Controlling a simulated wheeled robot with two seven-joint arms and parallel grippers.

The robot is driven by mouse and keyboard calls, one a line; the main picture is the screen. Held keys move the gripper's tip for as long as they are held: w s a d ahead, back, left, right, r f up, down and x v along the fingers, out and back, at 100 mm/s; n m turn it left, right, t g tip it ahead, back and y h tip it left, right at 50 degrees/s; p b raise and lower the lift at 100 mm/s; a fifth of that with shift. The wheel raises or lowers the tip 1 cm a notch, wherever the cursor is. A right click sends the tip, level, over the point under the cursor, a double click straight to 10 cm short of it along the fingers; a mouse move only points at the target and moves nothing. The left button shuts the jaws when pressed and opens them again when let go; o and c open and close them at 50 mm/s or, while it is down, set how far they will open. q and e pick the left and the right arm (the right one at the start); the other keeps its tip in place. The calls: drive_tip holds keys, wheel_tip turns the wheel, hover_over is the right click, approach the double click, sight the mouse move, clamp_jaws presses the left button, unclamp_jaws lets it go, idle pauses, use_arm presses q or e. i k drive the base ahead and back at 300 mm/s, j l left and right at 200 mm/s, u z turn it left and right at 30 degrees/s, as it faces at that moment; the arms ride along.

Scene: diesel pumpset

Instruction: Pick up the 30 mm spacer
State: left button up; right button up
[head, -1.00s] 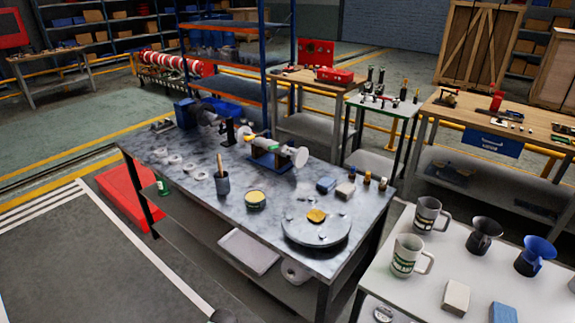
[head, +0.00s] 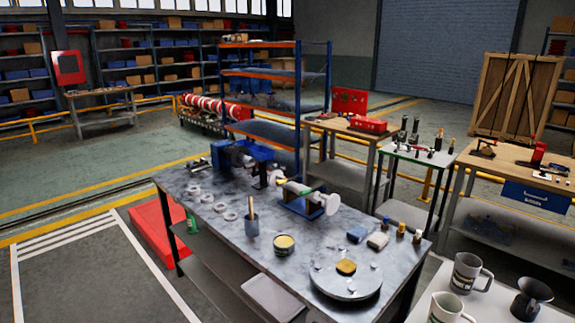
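Several small pale rings lie in a row on the left part of the grey metal workbench (head: 185,181). They include a far ring (head: 193,192), a middle ring (head: 207,198), another ring (head: 220,207) and a near ring (head: 231,216). They look like spacers, but I cannot tell which is the 30 mm one. No markings are readable at this size. Neither of my grippers is in view.
On the bench stand a cup with a stick (head: 252,226), a yellow-topped tin (head: 284,245), a blue-based fixture (head: 304,200) and a round plate (head: 345,283). A red box (head: 158,232) is on the floor at left. A white table with mugs (head: 466,272) is at lower right.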

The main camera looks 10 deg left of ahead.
sight(192, 192)
drive_tip(key=i+j, duration=0.1)
drive_tip(key=j, duration=0.35)
drive_tip(key=i+j+z, duration=0.15)
drive_tip(key=j, duration=0.8)
drive_tip(key=i+z, duration=0.05)
